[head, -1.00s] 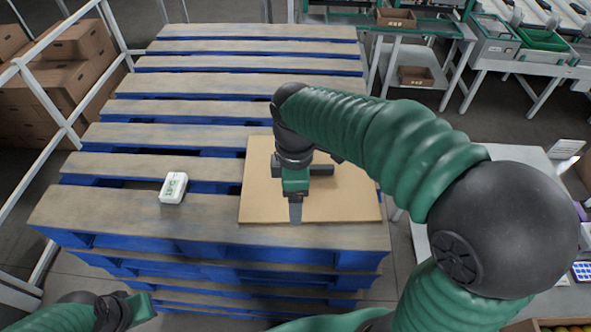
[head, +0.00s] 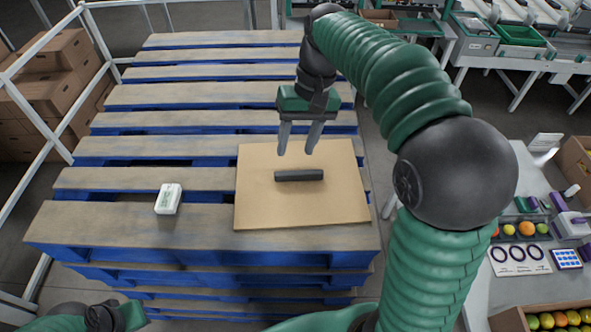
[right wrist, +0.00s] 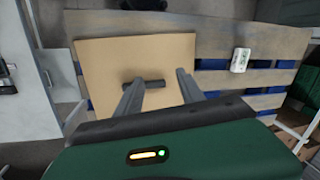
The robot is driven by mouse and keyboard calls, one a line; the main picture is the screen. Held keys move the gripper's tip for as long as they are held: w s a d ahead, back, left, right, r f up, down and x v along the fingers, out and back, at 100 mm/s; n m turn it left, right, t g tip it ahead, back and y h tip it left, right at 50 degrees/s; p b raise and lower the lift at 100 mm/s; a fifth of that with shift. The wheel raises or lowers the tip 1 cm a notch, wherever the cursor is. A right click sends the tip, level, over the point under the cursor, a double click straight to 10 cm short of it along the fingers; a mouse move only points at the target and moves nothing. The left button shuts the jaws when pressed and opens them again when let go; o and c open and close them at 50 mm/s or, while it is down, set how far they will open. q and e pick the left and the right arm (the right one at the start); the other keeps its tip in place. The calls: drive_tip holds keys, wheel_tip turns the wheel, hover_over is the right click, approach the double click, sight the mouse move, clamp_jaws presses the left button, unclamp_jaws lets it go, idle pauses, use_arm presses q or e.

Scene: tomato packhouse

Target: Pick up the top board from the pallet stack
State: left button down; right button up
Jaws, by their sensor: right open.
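The top board (head: 258,208) is a flat tan square sheet with a dark bar-shaped handle (head: 299,175) at its middle. It lies on the front right of the blue pallet stack (head: 120,220), which has worn wooden slats. My right gripper (head: 297,153) is open and empty above the board, behind the handle in the head view. In the right wrist view its two fingers (right wrist: 155,85) point toward the board (right wrist: 110,60), with the handle (right wrist: 143,83) between and beyond their tips. My left gripper (head: 135,314) is at the lower left, away from the stack; its jaws are not clear.
A small white device (head: 168,198) lies on the slats left of the board. A white railing (head: 40,120) and cardboard boxes (head: 55,90) stand at left. A bench with fruit and a tray card (head: 519,259) is at right. The rear slats are clear.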

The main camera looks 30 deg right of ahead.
drive_tip(key=w+d+f+m+p, duration=0.25)
drive_tip(key=d+m, duration=0.25)
drive_tip(key=m, duration=0.5)
drive_tip(key=m+t+y, duration=0.1)
drive_tip(key=m+t, duration=0.1)
drive_tip(key=m, duration=0.8)
approach(300, 172)
drive_tip(key=p+x, duration=0.1)
drive_tip(key=x, duration=0.1)
drive_tip(key=p+x, duration=0.1)
drive_tip(key=p, duration=0.1)
drive_tip(key=shift+w+a+f, duration=0.2)
drive_tip(key=shift+a, duration=0.15)
drive_tip(key=x, duration=0.1)
drive_tip(key=p+x, duration=0.1)
drive_tip(key=x, duration=0.1)
drive_tip(key=p+x, duration=0.1)
drive_tip(key=x, duration=0.1)
drive_tip(key=shift+s+d+f, duration=0.15)
drive_tip(key=shift+d+f, duration=0.1)
drive_tip(key=shift+f, duration=0.4)
drive_tip(key=shift+a+r, duration=0.1)
clamp_jaws()
